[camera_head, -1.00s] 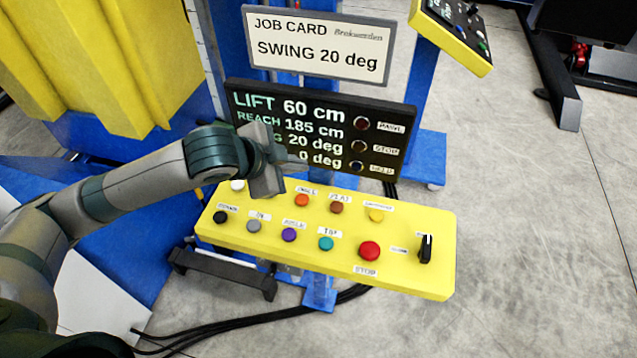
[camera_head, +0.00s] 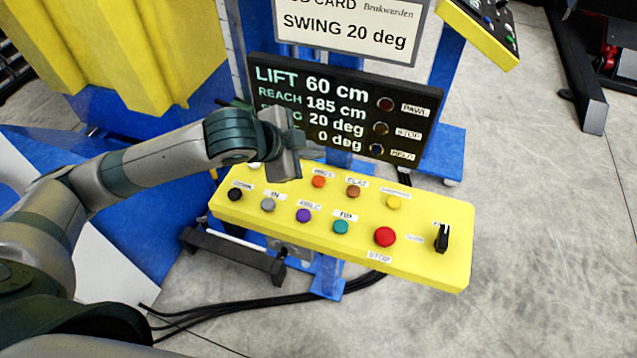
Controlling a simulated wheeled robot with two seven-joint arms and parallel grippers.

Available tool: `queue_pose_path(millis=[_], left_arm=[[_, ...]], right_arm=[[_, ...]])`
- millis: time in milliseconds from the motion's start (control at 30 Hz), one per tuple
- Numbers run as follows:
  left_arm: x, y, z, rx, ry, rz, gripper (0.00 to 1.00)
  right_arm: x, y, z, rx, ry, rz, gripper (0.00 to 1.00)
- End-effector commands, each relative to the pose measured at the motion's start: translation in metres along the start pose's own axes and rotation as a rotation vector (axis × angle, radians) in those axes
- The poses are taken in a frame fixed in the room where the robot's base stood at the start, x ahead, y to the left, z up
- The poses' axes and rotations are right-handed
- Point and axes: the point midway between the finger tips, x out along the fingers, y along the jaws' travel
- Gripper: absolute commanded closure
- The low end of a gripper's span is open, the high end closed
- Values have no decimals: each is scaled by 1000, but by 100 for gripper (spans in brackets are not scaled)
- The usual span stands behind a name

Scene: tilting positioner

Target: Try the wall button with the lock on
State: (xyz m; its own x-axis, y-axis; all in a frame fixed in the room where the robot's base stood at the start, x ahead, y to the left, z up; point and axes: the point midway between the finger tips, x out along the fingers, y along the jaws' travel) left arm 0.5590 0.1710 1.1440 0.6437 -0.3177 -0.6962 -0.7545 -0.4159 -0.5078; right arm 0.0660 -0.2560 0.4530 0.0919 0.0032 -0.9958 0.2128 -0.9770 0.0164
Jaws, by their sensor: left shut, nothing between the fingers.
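The yellow button panel (camera_head: 340,250) stands in front of me. Its orange button (camera_head: 318,181), with a label that seems to read WALL, is in the back row. A black rotary switch (camera_head: 442,237) sits at the panel's right end, its handle roughly upright; I cannot tell which setting is the lock. My left gripper (camera_head: 297,142) is shut and empty above the panel's back left part, up and left of the orange button and apart from it. It covers part of the display and overlaps the white button at the back left. My right gripper is not in view.
The dark display (camera_head: 375,105) reads LIFT 60 cm, REACH 185 cm, 20 deg and 0 deg; its lamps look unlit. The job card (camera_head: 345,32) above reads SWING 20 deg. A red stop button (camera_head: 384,236) and several other buttons share the panel. Cables (camera_head: 260,305) lie below.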

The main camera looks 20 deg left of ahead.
Motion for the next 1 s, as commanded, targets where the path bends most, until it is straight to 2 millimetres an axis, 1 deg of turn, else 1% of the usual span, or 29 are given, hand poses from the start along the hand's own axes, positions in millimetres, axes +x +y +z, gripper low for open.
queue_pose_path(millis=[33, 367, 633, 1000], left_arm=[[8, 6, 6, 0, 0, 0, 100], [28, 20, 21, 0, 0, -1, 100], [40, 30, 30, -1, 0, 0, 100], [43, 31, 31, 0, 1, 0, 100]], right_arm=[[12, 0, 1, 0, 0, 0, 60], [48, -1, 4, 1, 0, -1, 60], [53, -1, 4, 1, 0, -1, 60], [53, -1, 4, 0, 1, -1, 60]])
